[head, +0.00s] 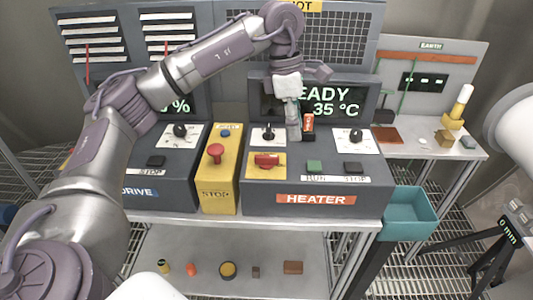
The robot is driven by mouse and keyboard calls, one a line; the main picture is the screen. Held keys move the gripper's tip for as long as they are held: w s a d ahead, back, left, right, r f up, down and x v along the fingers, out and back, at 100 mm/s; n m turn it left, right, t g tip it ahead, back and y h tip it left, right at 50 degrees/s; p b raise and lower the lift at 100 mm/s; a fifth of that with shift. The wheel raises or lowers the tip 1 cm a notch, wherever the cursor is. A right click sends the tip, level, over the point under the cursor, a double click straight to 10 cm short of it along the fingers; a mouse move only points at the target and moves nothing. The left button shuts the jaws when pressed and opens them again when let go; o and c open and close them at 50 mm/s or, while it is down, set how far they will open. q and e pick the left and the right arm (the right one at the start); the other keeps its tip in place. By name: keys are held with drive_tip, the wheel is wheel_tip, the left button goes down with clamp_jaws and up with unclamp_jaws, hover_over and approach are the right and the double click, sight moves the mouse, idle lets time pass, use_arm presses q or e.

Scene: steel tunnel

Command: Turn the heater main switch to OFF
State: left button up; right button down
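The heater console (316,182) stands on the bench, with an orange HEATER label on its front. A red rotary switch handle (267,160) lies about level on a yellow plate at the console's left. My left gripper (293,132) points down over the back of the console, behind and to the right of the red handle and apart from it. Its fingers are too small to tell open from shut. A small red tagged part (308,124) stands right beside it; I cannot tell whether they touch. My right gripper is not in view.
A yellow STOP box (218,190) with a red knob is left of the heater console, and the DRIVE console (160,185) is further left. A display reading 35 °C (335,100) rises behind. A teal bin (408,212) hangs at the right. A lower shelf (210,250) holds small parts.

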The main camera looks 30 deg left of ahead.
use_arm(q)
wheel_tip(320, 180, up, 3)
drive_tip(key=y, duration=0.2)
hover_over(267, 156)
drive_tip(key=n, duration=0.1)
wheel_tip(267, 156, down, 13)
drive_tip(key=p, duration=0.3)
drive_tip(key=shift+a+p, duration=0.1)
drive_tip(key=shift+p, duration=0.2)
drive_tip(key=shift+f, duration=0.4)
clamp_jaws()
